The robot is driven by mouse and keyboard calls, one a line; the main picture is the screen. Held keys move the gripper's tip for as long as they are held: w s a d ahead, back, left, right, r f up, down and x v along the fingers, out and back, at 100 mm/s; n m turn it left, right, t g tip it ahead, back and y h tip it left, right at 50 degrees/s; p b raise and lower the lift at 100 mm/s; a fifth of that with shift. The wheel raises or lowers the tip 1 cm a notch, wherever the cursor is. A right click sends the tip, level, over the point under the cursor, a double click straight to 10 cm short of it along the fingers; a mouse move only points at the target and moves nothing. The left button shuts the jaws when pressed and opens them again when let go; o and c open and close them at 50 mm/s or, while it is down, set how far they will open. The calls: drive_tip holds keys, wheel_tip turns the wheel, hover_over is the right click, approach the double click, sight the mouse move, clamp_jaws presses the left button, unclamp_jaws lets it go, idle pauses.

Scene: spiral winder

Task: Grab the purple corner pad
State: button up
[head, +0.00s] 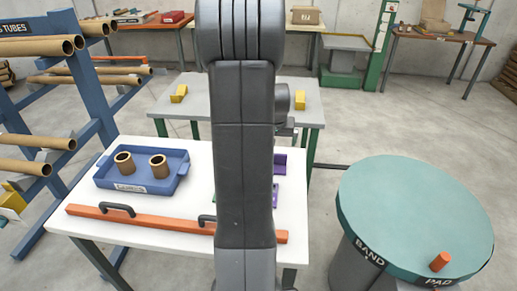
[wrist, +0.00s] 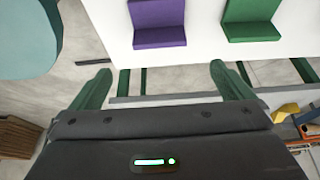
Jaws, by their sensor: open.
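In the wrist view the purple corner pad (wrist: 159,30) is an L-shaped piece on a white table top, near the top centre. My gripper (wrist: 160,78) has two green fingers spread wide, with nothing between them. The pad is ahead of the fingertips and apart from them. In the head view my arm covers the middle, hiding the gripper. Purple pieces show at the arm's right edge, one farther back (head: 280,161) and a sliver nearer; I cannot tell which is the pad in the wrist view.
A green corner pad (wrist: 250,25) sits right of the purple one. On the white table (head: 140,237) are a blue tray (head: 143,184) with two tubes and an orange bar (head: 150,220) with black handles. A teal round table (head: 400,210) stands right; a tube rack (head: 85,85) stands left.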

drive_tip(key=x, duration=0.8)
drive_tip(key=shift+f, duration=0.15)
drive_tip(key=shift+p+x, duration=0.65)
drive_tip(key=shift+x, duration=1.9)
drive_tip(key=c, duration=0.9)
